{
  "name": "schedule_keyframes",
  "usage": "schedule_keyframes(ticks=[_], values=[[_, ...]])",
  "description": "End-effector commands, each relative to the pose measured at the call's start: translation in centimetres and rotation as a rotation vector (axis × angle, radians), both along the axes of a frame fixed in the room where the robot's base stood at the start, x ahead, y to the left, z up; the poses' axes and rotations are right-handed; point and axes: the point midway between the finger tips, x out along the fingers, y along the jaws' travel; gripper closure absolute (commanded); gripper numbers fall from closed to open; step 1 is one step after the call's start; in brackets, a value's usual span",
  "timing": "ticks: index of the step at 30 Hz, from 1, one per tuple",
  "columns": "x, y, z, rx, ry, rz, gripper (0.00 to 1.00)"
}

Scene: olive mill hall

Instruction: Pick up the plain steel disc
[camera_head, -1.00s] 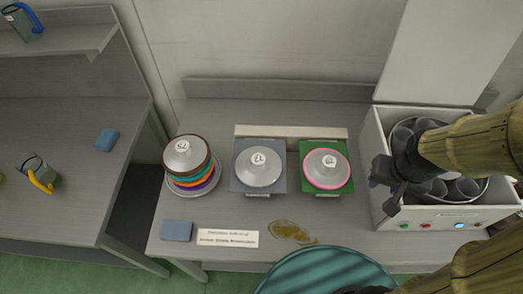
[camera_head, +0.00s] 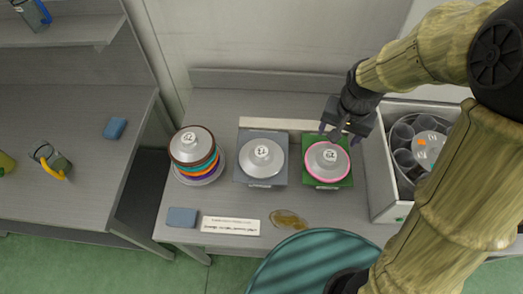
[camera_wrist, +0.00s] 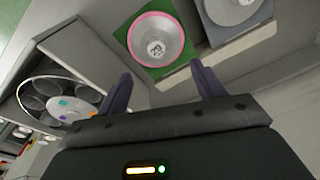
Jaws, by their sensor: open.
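A plain grey steel disc (camera_head: 262,158) with a raised, numbered hub lies on a blue-grey square pad (camera_head: 243,180) on the bench. In the wrist view the plain disc (camera_wrist: 230,10) is at the top right, partly cut off. A similar disc with a pink rim (camera_head: 327,160) lies on a green pad (camera_head: 309,181) to its right, and shows in the wrist view (camera_wrist: 157,40) just beyond my fingertips. My gripper (camera_head: 336,133) is open and empty, above the back edge of the pink-rimmed disc and to the right of the plain one.
A stack of discs with coloured rims (camera_head: 192,147) stands on a plate at left. A white machine with dark cups (camera_head: 378,185) stands at right. A blue block (camera_head: 182,217), a label card (camera_head: 231,225) and an amber spill (camera_head: 288,220) lie in front. A teal round top (camera_head: 300,262) is nearest.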

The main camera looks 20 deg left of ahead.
Motion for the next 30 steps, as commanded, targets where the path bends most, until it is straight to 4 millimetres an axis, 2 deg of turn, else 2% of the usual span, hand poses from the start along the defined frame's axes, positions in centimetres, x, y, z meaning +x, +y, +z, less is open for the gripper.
schedule_keyframes(ticks=[1, 6, 9, 12, 16, 25, 30], values=[[0.4, 3.1, 0.9, -0.001, 0.021, 0.010, 0.32], [0.2, 12.2, 1.4, -0.015, 0.079, -0.012, 0.32], [-0.8, 16.5, 1.4, -0.029, 0.103, -0.026, 0.32], [-1.6, 19.0, 1.2, -0.039, 0.116, -0.039, 0.32], [-2.1, 20.1, 1.0, -0.044, 0.120, -0.046, 0.32], [-2.0, 19.9, 0.8, -0.043, 0.120, -0.047, 0.32], [-2.0, 19.8, -0.9, -0.045, 0.123, -0.047, 0.32]])
